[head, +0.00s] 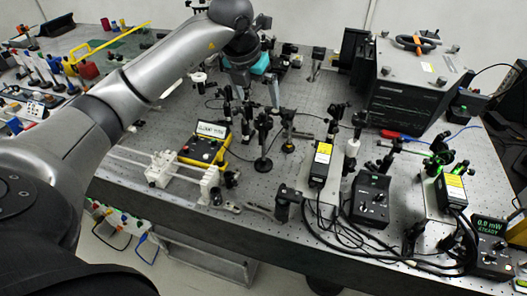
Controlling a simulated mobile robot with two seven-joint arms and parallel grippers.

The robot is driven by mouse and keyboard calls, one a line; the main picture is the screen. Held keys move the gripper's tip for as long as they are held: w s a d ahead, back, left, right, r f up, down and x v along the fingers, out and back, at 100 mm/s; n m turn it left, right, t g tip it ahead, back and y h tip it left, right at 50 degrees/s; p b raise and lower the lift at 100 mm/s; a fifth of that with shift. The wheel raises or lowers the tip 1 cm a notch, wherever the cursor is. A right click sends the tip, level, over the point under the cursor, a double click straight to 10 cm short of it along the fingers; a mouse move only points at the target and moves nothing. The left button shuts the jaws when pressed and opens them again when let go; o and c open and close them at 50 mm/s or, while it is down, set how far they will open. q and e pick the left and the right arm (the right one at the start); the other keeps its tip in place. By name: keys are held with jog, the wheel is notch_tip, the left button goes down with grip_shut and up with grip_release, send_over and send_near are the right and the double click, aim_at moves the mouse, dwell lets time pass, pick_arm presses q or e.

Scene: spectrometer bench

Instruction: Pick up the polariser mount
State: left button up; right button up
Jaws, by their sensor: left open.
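My left arm reaches in from the left over the optical bench. Its gripper (241,82) points down near the back middle of the bench, above a group of black post-mounted optics. The fingers are small and dark against these posts; the jaws are open. Black mounts on posts stand just below it, such as one post mount (228,106) and a taller one on a round base (263,140). I cannot tell which of these is the polariser mount, or whether the fingers touch any. My right gripper is out of view.
A yellow-edged meter (205,143) and a white rail assembly (160,168) lie in front of the gripper. A large dark instrument box (412,85) stands at the back right. Black controllers (370,198) and cables crowd the front right. Some perforated bench surface (310,105) is bare.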

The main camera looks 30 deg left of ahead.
aim_at(262, 116)
pick_arm(q)
jog(key=x, duration=0.6)
jog(key=shift+w+f, duration=0.15)
jog(key=shift+f, duration=0.15)
jog(key=shift+p+x, duration=0.5)
jog(key=shift+x, duration=2.2)
jog(key=shift+a, duration=0.1)
grip_shut()
jog(key=shift+r, duration=0.15)
